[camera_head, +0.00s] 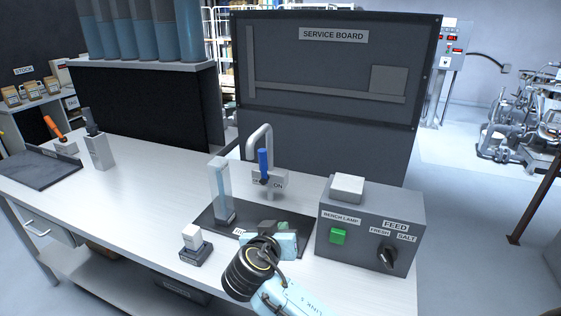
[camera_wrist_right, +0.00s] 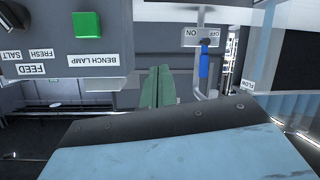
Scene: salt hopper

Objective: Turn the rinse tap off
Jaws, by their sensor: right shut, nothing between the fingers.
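The rinse tap (camera_head: 258,136) is a grey curved spout behind the dark basin area on the bench. Its blue lever (camera_head: 263,160) stands about upright at a small plate (camera_head: 278,187) marked ON on the right. The wrist view is upside down; there the blue lever (camera_wrist_right: 204,66) shows by the plate marked ON and OFF (camera_wrist_right: 200,32). My right gripper (camera_head: 285,240) is in front of the tap, over the dark area, apart from the lever. Its green fingers (camera_wrist_right: 157,88) are shut and empty. My left gripper is not in view.
A grey control box (camera_head: 345,212) with a green button (camera_head: 338,236) and a FEED knob (camera_head: 388,257) stands right of my right gripper. A clear column (camera_head: 220,185) stands left of the tap. A white block on a dark base (camera_head: 193,253) sits at the front left. The left bench top is mostly clear.

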